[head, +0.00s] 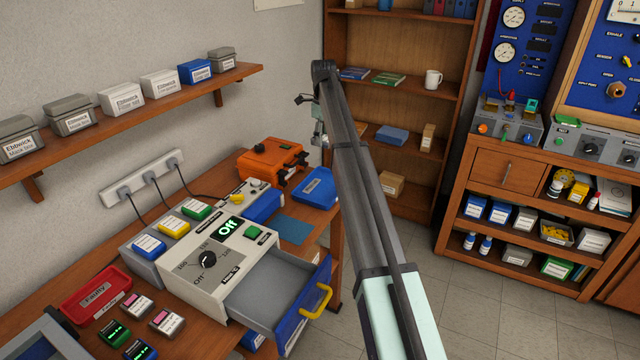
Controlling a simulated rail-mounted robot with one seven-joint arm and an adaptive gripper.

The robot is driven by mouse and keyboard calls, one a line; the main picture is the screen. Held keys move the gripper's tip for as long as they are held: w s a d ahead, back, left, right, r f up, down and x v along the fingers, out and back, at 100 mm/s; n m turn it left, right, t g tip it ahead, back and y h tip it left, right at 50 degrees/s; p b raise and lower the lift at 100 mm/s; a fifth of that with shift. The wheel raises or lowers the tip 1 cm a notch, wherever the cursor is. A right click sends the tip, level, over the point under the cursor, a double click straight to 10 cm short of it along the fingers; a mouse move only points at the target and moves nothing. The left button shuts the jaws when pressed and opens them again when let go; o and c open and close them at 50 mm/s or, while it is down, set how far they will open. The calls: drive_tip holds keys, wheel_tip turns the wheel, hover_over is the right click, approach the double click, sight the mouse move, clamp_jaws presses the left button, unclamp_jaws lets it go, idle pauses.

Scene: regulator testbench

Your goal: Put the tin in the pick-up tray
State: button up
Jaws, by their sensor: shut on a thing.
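My gripper (318,138) is small in the view, at the far end of my raised arm, above and to the right of the orange case. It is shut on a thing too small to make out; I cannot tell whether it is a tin. Several lidded tins stand in a row on the wall shelf: grey tins (72,116) at the left, white ones (122,98), a blue one (195,71) and a grey one (223,60) at the right. A blue tray (318,188) lies at the bench's far right end, below my gripper; its label is unreadable here.
The orange case (268,160) stands beside the blue tray. A control unit (205,262) reading "Off" has its blue-fronted drawer (282,290) pulled out. A red tray (95,292) marked "Faulty" is at the front left. A bookcase (400,105) stands behind my arm.

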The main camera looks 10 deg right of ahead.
sight(323, 189)
wheel_tip(323, 189, down, 19)
drive_tip(key=p, duration=0.3)
drive_tip(key=shift+s+r+p, duration=0.1)
drive_tip(key=shift+r+p, duration=0.1)
drive_tip(key=shift+p, duration=0.2)
drive_tip(key=shift+f, duration=0.2)
drive_tip(key=o, duration=1.3)
drive_tip(key=shift+r, duration=0.1)
wheel_tip(323, 189, up, 12)
drive_tip(key=b, duration=0.2)
drive_tip(key=shift+r+b, duration=0.15)
drive_tip(key=shift+b, duration=0.15)
